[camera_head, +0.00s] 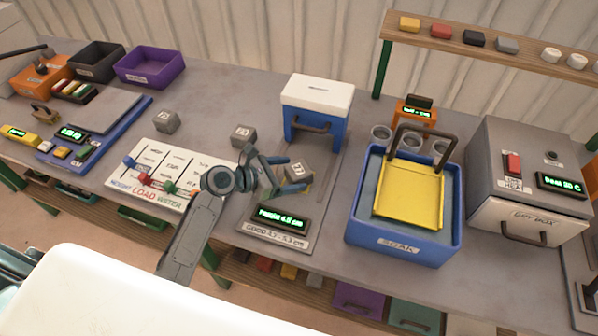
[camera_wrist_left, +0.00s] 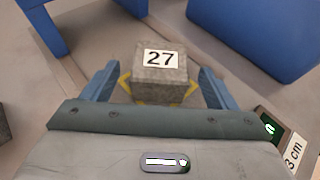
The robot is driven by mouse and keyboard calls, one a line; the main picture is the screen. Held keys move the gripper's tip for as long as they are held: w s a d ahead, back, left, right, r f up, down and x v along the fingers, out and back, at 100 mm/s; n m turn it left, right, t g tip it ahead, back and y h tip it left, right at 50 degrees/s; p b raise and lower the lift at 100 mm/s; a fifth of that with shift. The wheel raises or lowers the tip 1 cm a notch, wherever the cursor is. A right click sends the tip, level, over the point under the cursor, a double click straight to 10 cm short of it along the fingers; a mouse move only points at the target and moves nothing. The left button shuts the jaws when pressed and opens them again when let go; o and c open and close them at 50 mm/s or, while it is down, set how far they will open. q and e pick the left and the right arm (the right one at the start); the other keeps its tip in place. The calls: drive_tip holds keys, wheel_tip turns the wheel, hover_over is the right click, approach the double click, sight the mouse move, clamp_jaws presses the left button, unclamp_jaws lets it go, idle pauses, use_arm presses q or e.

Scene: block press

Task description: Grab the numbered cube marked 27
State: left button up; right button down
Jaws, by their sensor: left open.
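The grey cube marked 27 (camera_wrist_left: 160,70) sits between the open fingers of my left gripper (camera_wrist_left: 158,82) in the left wrist view, with its number facing up. A visible gap separates it from each finger. In the head view the same cube (camera_head: 296,173) shows beside my left gripper (camera_head: 287,176), near the front of the blue press. A yellow marking shows around the cube's base. Two other grey cubes stand on the table, one (camera_head: 167,122) at the left and one (camera_head: 242,135) behind my left arm. My right gripper is not in view.
The blue press with a white top (camera_head: 317,92) stands behind the cube. A readout panel (camera_head: 278,222) lies in front. A blue SOAK bin (camera_head: 402,247) with a yellow tray (camera_head: 410,190) stands at the right, and a white LOAD board (camera_head: 165,172) lies at the left.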

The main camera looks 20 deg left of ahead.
sight(304, 171)
use_arm(q)
drive_tip(key=p+x, duration=0.1)
drive_tip(key=x, duration=0.3)
drive_tip(key=shift+w+d+r+p, duration=0.1)
drive_tip(key=shift+w+d+p, duration=0.1)
drive_tip(key=shift+p, duration=0.2)
drive_tip(key=shift+w+d, duration=0.15)
drive_tip(key=shift+d, duration=0.05)
drive_tip(key=shift+w+d+f, duration=0.1)
drive_tip(key=shift+f, duration=0.15)
drive_tip(key=c, duration=1.1)
drive_tip(key=shift+r, duration=0.1)
drive_tip(key=shift+c, duration=1.1)
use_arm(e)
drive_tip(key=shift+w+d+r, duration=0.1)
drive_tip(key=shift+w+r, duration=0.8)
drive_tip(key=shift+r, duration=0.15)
